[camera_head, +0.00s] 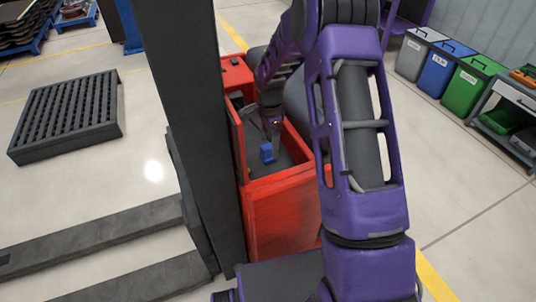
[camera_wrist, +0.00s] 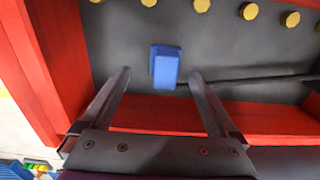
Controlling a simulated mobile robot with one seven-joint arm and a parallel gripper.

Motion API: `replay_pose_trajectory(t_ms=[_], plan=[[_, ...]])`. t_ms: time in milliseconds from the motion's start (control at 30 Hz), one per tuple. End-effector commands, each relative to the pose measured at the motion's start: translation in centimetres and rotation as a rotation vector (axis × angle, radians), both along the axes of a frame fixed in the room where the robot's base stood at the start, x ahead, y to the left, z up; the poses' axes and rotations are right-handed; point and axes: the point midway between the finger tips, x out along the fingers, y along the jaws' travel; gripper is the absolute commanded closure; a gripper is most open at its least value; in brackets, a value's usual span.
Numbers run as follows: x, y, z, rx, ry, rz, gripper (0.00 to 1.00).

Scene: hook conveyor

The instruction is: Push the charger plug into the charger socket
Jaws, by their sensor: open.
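A blue block, which looks like the charger plug (camera_wrist: 165,67), shows in the wrist view against a grey surface inside a red housing. It lies just beyond and between the two fingertips of my gripper (camera_wrist: 160,78), with a gap on each side. The fingers are apart and hold nothing. In the head view the blue plug (camera_head: 268,153) is directly below my gripper (camera_head: 272,138) inside the red box. A dark cable or rod runs right from near the plug in the wrist view. I cannot make out the charger socket for certain.
Red walls of the housing (camera_head: 288,186) stand close around my gripper. Several yellow round knobs (camera_wrist: 202,6) line the grey surface. A dark post (camera_head: 190,110) stands left of the housing. A slatted pallet (camera_head: 70,112) lies further left, and coloured bins (camera_head: 436,70) stand at the right.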

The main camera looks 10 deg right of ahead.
Motion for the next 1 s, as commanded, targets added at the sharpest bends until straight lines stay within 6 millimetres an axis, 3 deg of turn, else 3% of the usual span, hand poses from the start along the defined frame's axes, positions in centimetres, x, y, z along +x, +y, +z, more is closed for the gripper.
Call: replay_pose_trajectory(t_ms=[300,700,1000], plan=[[0.0,0.0,-0.2,0.000,0.000,0.000,0.05],[0.7,0.2,-5.0,0.000,0.000,0.001,0.05],[0.8,0.2,-5.2,0.000,-0.001,0.000,0.05]])
